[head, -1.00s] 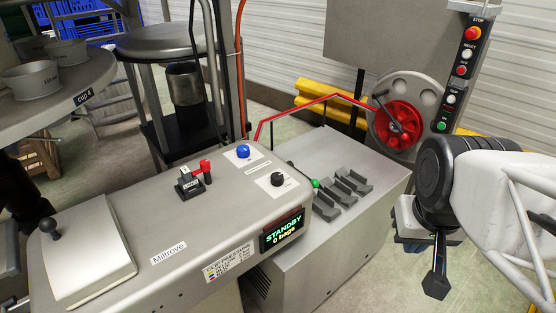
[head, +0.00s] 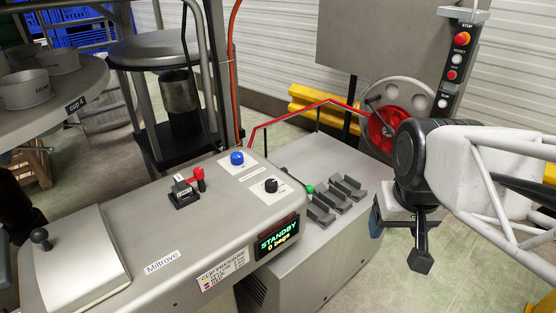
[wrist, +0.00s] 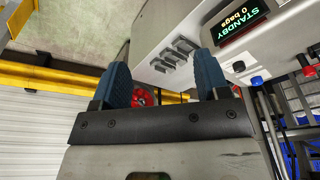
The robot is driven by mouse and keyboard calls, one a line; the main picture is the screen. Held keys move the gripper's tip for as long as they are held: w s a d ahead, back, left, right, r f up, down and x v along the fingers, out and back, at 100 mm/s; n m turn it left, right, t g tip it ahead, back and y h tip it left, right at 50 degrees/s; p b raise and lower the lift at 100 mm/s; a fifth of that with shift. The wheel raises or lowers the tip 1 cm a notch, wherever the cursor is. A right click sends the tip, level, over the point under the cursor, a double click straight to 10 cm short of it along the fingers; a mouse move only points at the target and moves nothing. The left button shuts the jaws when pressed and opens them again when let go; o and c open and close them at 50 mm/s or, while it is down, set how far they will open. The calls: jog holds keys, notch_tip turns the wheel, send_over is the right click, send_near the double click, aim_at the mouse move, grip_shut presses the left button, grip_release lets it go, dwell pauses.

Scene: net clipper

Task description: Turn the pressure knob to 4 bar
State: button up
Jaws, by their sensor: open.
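A black knob (head: 270,186) stands on a white label on top of the grey Miltrove machine (head: 190,240). I cannot read its scale or setting. A blue knob (head: 237,158) stands behind it. The display (head: 277,238) below reads STANDBY, 0 bags. A clip pressure label (head: 223,270) with coloured marks is on the front. My gripper (head: 377,222) is to the right of the knobs, apart from the machine. In the wrist view my gripper (wrist: 163,75) shows two blue fingers spread with nothing between them. The black knob (wrist: 238,66) shows right of the fingers.
A red lever (head: 198,178) stands on a black block left of the knobs. Grey slots (head: 337,196) and a green-tipped lever (head: 309,189) lie between the knobs and my gripper. A red wheel (head: 382,130) and a button column (head: 458,65) stand behind my arm.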

jog(key=w+a+n, duration=0.2)
jog(key=w+a, duration=0.3)
jog(key=w, duration=0.5)
jog(key=n+g, duration=0.2)
jog(key=n, duration=0.2)
send_over(271, 182)
jog(key=f, duration=1)
jog(key=shift+s+d+f, duration=0.2)
jog(key=shift+d, duration=0.2)
jog(key=shift+w+a+f+n, duration=0.2)
jog(key=shift+a+f+n, duration=0.1)
jog(key=shift+a, duration=0.1)
jog(key=shift+f, duration=3.85)
jog(key=shift+c, duration=0.5)
